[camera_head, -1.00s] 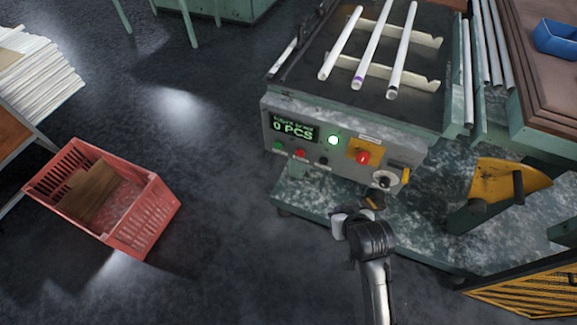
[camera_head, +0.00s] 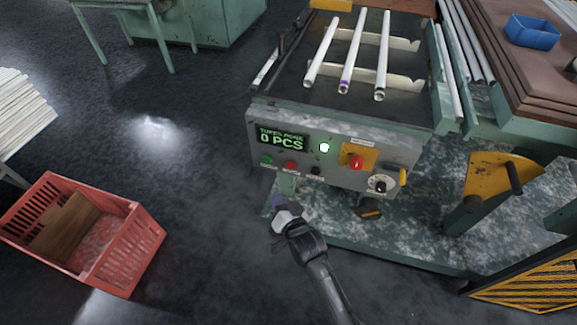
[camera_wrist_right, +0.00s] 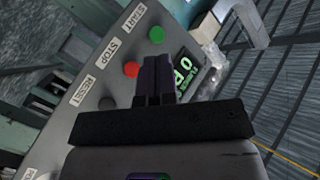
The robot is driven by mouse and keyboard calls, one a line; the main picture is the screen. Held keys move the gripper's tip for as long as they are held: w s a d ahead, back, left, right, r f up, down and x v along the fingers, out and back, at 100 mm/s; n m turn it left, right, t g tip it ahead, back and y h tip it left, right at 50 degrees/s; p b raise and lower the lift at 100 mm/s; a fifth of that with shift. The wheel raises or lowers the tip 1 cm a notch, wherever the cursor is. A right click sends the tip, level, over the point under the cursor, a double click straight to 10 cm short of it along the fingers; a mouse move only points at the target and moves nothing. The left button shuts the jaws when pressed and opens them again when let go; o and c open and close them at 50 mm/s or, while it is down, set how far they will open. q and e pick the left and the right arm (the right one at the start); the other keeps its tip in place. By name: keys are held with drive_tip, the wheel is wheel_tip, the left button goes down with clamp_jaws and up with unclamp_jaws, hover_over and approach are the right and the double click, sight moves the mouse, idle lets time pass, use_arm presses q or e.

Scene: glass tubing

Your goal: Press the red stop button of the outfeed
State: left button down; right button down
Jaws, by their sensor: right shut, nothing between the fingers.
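The outfeed control panel (camera_head: 330,176) faces me in the head view. Its red stop button (camera_head: 291,166) sits between the green button (camera_head: 266,160) and the black button (camera_head: 316,170). In the right wrist view the red button (camera_wrist_right: 131,69) is beside the STOP label, just left of my fingers. My right gripper (camera_head: 280,205) is shut and empty, below the button row in the head view. Its closed fingers (camera_wrist_right: 156,75) point toward the panel; I cannot tell whether they touch it. My left gripper is not in view.
A larger red knob (camera_head: 356,162) on a yellow plate and a dial (camera_head: 381,184) are farther right on the panel. The display (camera_head: 281,137) reads 0 PCS. White tubes (camera_head: 352,55) lie above. A red crate (camera_head: 125,245) stands on the floor at left.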

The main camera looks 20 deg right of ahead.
sight(291, 164)
drive_tip(key=shift+w+d+f, duration=0.1)
idle(0.4)
drive_tip(key=w+d+b, duration=0.4)
drive_tip(key=w+d, duration=0.1)
drive_tip(key=w, duration=0.1)
drive_tip(key=shift+w+d, duration=0.2)
drive_tip(key=shift+w, duration=0.1)
idle(0.8)
idle(0.6)
idle(0.8)
drive_tip(key=shift+w+d, duration=0.1)
